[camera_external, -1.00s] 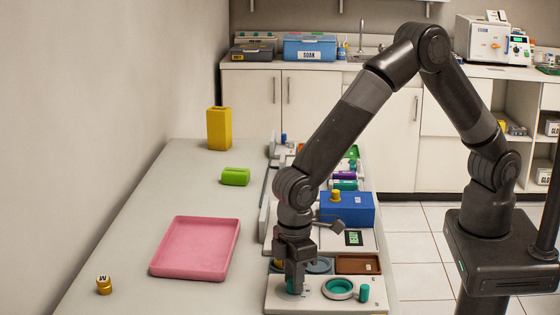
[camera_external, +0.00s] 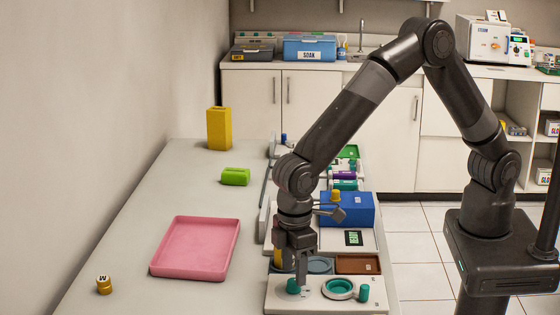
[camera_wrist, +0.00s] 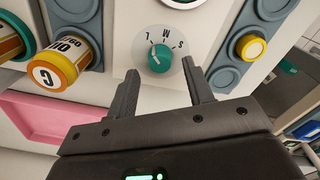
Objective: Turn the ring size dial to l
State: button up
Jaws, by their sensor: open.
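The ring size dial is a teal knob (camera_wrist: 159,58) on a round white face marked S, M and L in the wrist view. A pale mark on the knob points up and left, toward the L. The teal knob (camera_external: 293,286) also shows on the light panel (camera_external: 320,303) in the external view. My gripper (camera_wrist: 160,67) is open, with its two fingers apart and the knob showing between their tips. In the external view my gripper (camera_external: 302,280) points down just above and beside the knob, and holds nothing.
A teal ring (camera_external: 340,288) and a small teal cylinder (camera_external: 364,292) are right of the dial. A pink tray (camera_external: 195,247) lies on the open tabletop, and a blue box (camera_external: 348,209) stands behind.

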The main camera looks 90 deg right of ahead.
aim_at(294, 279)
notch_tip(294, 279, up, 8)
jog(key=shift+r, duration=0.1)
dwell(0.5)
jog(key=s+d+r+m+t, duration=0.1)
jog(key=s+d+r, duration=0.4)
jog(key=d+r, duration=0.3)
jog(key=s+d+r+m+t, duration=0.2)
jog(key=s+d+r, duration=0.35)
jog(key=d, duration=0.45)
jog(key=s+d+r+m+t, duration=0.1)
jog(key=s+d, duration=0.4)
jog(key=s, duration=0.3)
jog(key=s+d+r+m+t, duration=0.1)
jog(key=s+d, duration=0.5)
jog(key=s, duration=0.2)
jog(key=shift+s+d+m+t, duration=0.25)
jog(key=shift+s+m+t, duration=0.05)
jog(key=shift+s+m, duration=0.1)
